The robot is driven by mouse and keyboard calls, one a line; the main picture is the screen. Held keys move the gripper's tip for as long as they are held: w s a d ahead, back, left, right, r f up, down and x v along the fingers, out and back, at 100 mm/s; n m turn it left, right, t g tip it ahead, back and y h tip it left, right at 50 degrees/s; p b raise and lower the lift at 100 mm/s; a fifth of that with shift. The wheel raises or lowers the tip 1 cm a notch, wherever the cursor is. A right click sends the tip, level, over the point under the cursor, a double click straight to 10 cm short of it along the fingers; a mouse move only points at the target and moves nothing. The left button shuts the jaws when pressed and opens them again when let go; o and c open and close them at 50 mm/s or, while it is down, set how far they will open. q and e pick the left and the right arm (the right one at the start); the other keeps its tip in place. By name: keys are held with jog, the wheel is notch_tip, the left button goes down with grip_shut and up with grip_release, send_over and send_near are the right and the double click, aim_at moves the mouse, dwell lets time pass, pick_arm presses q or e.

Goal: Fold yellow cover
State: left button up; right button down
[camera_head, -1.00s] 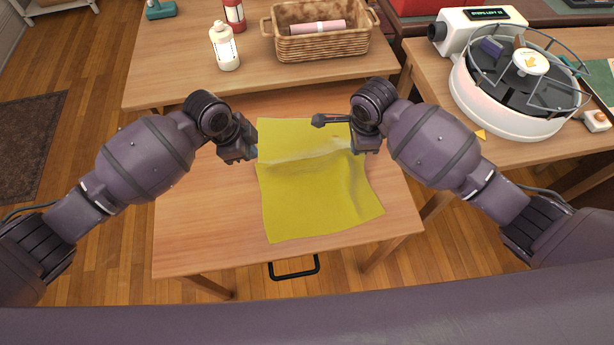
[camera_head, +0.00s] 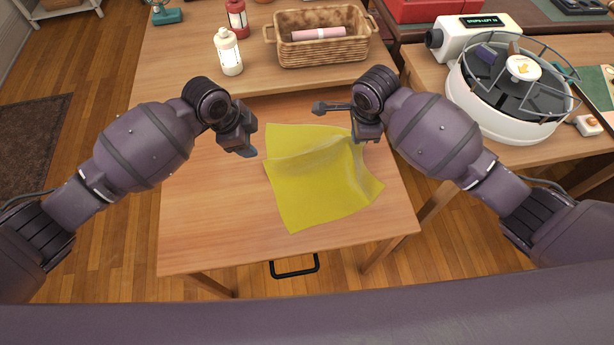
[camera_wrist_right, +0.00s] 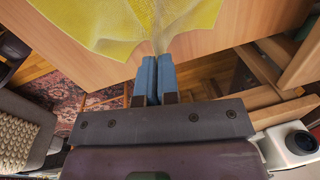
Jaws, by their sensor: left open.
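The yellow cover (camera_head: 315,190) lies on the small wooden table, slightly skewed, with a raised crease across its upper part. Its upper right edge is bunched at my right gripper (camera_head: 368,138). In the right wrist view, the blue fingers of my right gripper (camera_wrist_right: 153,80) are close together with the gathered yellow cover (camera_wrist_right: 120,25) between their tips. My left gripper (camera_head: 246,148) is open and empty just left of the cover's upper left edge, with a small gap of bare wood between. The left fingertips are only partly visible.
The small table (camera_head: 210,220) is bare left of and below the cover. Behind are a wicker basket (camera_head: 325,52) and a white bottle (camera_head: 229,55). A round white machine (camera_head: 500,115) stands on the right table. A black handle (camera_head: 295,267) juts from the front.

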pick_arm(q)
jog(key=shift+o, duration=0.6)
pick_arm(e)
jog(key=c, duration=1.3)
grip_release()
jog(key=shift+o, duration=0.6)
jog(key=o, duration=1.2)
pick_arm(q)
jog(key=shift+r, duration=0.15)
notch_tip(320, 180, up, 11)
jog(key=w+t+p, duration=0.1)
jog(key=p, duration=0.3)
jog(key=shift+w+r+p, duration=0.15)
jog(key=shift+w+p, duration=0.2)
jog(key=shift+w, duration=0.05)
pick_arm(e)
jog(key=r, duration=0.5)
jog(key=shift+s+r, duration=0.2)
jog(key=shift+s, duration=0.05)
